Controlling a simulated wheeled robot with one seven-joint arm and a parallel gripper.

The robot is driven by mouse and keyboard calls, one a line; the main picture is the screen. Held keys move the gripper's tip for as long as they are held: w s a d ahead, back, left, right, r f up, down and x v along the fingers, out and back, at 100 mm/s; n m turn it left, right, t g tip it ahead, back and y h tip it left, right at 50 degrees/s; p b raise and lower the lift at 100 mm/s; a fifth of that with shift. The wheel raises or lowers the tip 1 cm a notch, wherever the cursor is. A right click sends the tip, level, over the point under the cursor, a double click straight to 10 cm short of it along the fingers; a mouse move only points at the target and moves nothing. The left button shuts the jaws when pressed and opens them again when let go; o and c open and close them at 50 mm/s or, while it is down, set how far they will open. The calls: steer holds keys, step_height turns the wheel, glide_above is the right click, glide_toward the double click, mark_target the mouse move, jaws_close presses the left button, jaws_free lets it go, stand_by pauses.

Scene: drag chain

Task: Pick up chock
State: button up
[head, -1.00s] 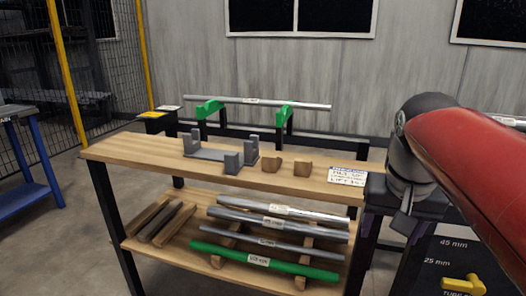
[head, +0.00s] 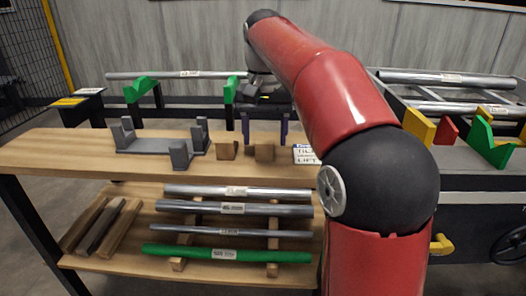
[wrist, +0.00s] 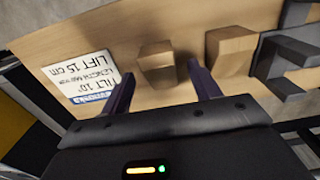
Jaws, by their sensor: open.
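Two small wooden chocks sit on the bench top: a left chock (head: 227,151) and a right chock (head: 265,153). My gripper (head: 265,143) is open above the bench, with its purple fingers on either side of the right chock in the picture. In the wrist view the right chock (wrist: 160,64) appears just beyond and between the open fingertips (wrist: 160,72). The left chock (wrist: 229,50) is outside the fingers, to the right there. Neither chock is held. I cannot tell the exact gap between fingertips and chock.
A grey bracket (head: 160,145) stands left of the chocks. A printed sign (head: 306,154) lies close on the right, also seen in the wrist view (wrist: 85,80). A pipe (head: 170,75) on green supports (head: 138,90) runs behind. Several tubes lie on the lower shelf (head: 130,215).

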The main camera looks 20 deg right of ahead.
step_height(320, 180, down, 2)
steer(key=shift+f, duration=0.2)
steer(key=c, duration=1.1)
steer(key=shift+o, duration=0.2)
steer(key=shift+r, duration=0.15)
